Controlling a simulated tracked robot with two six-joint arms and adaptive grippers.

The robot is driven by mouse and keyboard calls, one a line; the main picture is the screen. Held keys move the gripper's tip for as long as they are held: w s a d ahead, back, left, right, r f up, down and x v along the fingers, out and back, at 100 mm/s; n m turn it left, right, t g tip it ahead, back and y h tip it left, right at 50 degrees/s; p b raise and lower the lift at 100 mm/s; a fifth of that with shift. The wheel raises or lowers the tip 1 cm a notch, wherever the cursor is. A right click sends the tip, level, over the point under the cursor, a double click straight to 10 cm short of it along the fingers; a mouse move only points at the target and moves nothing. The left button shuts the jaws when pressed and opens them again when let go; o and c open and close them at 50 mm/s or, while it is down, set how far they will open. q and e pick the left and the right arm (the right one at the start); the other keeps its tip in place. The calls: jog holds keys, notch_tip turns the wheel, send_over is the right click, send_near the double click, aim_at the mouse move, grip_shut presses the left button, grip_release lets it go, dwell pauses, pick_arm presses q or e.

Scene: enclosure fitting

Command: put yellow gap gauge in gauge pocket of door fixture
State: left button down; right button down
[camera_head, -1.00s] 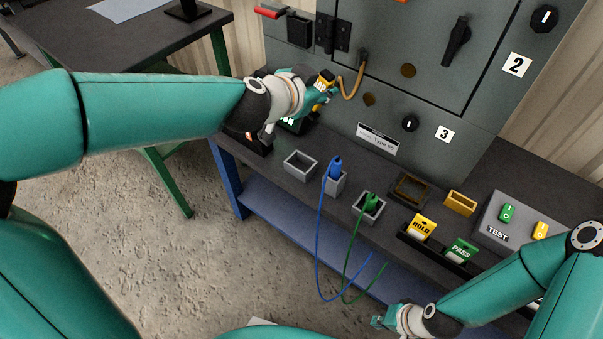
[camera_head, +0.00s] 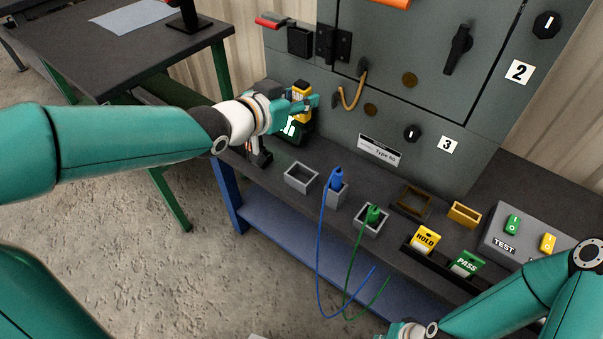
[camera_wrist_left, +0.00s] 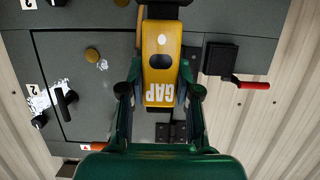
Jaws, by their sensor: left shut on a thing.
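The yellow gap gauge (camera_head: 303,93) is in my left gripper (camera_head: 304,106), held up in front of the grey cabinet's lower left part. In the left wrist view the gauge (camera_wrist_left: 161,62) shows its "GAP" lettering between the two fingers of that gripper (camera_wrist_left: 160,92). A small black box (camera_head: 300,41) on the cabinet, left of the hinge, looks like the gauge pocket; its inside is hidden. It also shows in the left wrist view (camera_wrist_left: 220,58), right of and apart from the gauge. My right gripper (camera_head: 400,331) is partly cut off at the bottom edge.
A red handle (camera_head: 269,22) sticks out beside the black box. A tan cable loop (camera_head: 351,98) hangs right of my left gripper. The bench below holds a black device (camera_head: 292,132), grey sockets with blue and green plugs (camera_head: 336,180), and a yellow holder (camera_head: 464,213).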

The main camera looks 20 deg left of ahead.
pick_arm(q)
notch_tip(320, 180, down, 19)
jog(key=b, duration=0.5)
jog(key=shift+r, duration=0.1)
jog(key=c, duration=0.8)
grip_release()
jog(key=b+v, duration=0.3)
jog(key=v, duration=0.9)
jog(key=shift+b, duration=0.35)
